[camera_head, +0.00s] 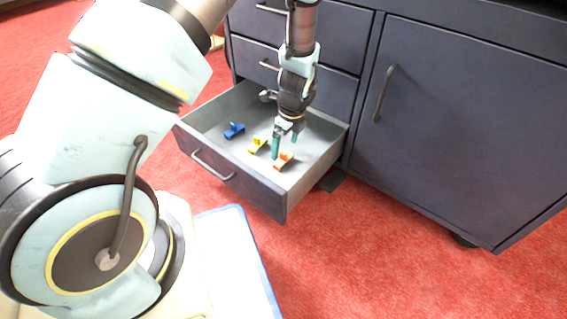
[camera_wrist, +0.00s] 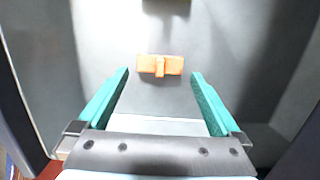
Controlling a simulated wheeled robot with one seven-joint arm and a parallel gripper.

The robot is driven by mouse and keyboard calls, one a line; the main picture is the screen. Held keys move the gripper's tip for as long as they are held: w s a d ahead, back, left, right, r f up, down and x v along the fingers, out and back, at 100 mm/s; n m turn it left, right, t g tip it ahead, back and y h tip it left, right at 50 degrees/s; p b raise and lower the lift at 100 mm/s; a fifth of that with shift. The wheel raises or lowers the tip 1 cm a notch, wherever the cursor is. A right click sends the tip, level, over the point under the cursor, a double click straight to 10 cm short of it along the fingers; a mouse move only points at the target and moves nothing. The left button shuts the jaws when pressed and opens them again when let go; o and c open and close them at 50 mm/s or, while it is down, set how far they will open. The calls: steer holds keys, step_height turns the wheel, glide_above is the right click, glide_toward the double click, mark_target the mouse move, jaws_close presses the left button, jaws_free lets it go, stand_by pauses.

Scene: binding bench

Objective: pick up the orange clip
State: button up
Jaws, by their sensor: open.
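The orange clip (camera_head: 284,161) lies on the floor of the open drawer (camera_head: 240,178), near its front right. In the wrist view the orange clip (camera_wrist: 160,66) lies ahead of the fingertips, centred between them, with its raised part in the middle. My gripper (camera_head: 285,148) is open and empty above the drawer floor, just over the clip. In the wrist view its two teal fingers (camera_wrist: 159,74) are spread wide on either side, and neither touches the clip.
A yellow clip (camera_head: 257,146) and a blue clip (camera_head: 234,131) lie to the left in the same drawer. The drawer walls surround them. A cabinet door (camera_head: 460,120) with a handle is at the right. Closed drawers (camera_head: 335,92) are above.

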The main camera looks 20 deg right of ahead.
mark_target(284, 153)
steer(key=shift+w+a+f+b, duration=0.1)
steer(key=shift+w+f+b, duration=0.1)
steer(key=shift+f+b, duration=0.95)
steer(key=shift+w+a+f+b, duration=0.15)
steer(key=shift+f+b, duration=0.5)
steer(key=shift+f, duration=0.85)
steer(key=shift+d, duration=0.1)
